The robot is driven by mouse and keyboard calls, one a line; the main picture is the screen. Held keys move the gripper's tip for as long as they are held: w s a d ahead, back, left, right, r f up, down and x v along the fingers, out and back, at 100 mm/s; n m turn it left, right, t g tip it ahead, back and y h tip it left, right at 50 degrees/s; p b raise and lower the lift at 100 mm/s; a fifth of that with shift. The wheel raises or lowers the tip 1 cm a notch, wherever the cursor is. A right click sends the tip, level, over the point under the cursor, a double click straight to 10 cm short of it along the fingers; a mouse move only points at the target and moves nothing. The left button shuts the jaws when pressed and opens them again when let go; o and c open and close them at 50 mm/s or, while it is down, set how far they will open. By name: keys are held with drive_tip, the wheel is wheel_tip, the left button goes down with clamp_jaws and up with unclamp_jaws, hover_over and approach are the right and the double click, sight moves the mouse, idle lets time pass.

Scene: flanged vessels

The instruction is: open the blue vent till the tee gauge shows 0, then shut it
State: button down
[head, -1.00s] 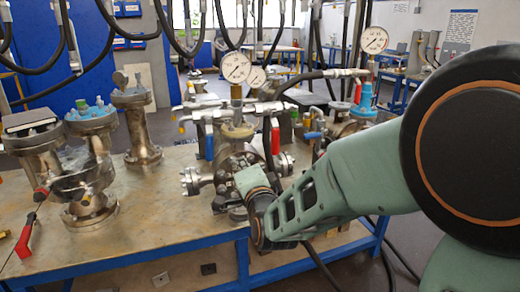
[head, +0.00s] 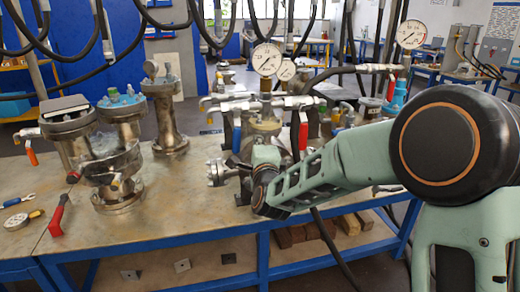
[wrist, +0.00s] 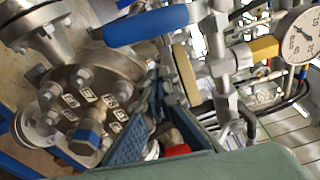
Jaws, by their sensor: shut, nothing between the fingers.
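The blue vent lever (wrist: 150,25) runs across the top of the wrist view, apart from my fingers. A blue handle hanging beside the central vessel (head: 236,138) in the head view looks like the same one. The gauge (head: 267,60) above the middle of the fittings seems to be the tee gauge; its needle is too small to read. A gauge marked BAR (wrist: 303,38) is cut off at the wrist view's right edge. My gripper (wrist: 160,88) is shut and empty, among the fittings beside the vessel's bolted flange (wrist: 88,98). In the head view my arm hides it.
A red handle (head: 303,132) hangs right of the blue one. Flanged vessels (head: 115,150) stand at the left of the bench (head: 180,215). A red-handled tool (head: 58,213) lies at its left front. Another gauge (head: 411,34) is at the right. Black hoses hang overhead.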

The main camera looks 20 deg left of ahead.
sight(238, 145)
drive_tip(key=s+a, duration=0.2)
drive_tip(key=s, duration=0.1)
drive_tip(key=shift+a+r, duration=0.2)
drive_tip(key=shift+a, duration=0.2)
drive_tip(key=shift+s+a+f+m+b, duration=0.15)
drive_tip(key=shift+a+m+b, duration=0.1)
drive_tip(key=shift+m+b, duration=0.2)
drive_tip(key=m+b, duration=0.1)
drive_tip(key=a+b, duration=0.1)
drive_tip(key=shift+s+a+f+m+b, duration=0.1)
drive_tip(key=shift+s+m+b, duration=0.2)
drive_tip(key=shift+s+m, duration=0.05)
drive_tip(key=shift+s+a+m+g+b, duration=0.35)
drive_tip(key=shift+a+m+b, duration=0.2)
drive_tip(key=shift+m+b, duration=0.35)
drive_tip(key=s+a+r+m+g+y+b, duration=0.1)
drive_tip(key=s+a+r+m+b, duration=0.2)
drive_tip(key=a+r+m+b, duration=0.2)
drive_tip(key=shift+r+m+g+y+b, duration=0.35)
drive_tip(key=shift+r+m+b, duration=0.45)
drive_tip(key=shift+m+b, duration=1.55)
drive_tip(key=shift+s+a+r+m+p, duration=0.1)
drive_tip(key=shift+m+p, duration=0.55)
drive_tip(key=shift+m, duration=0.1)
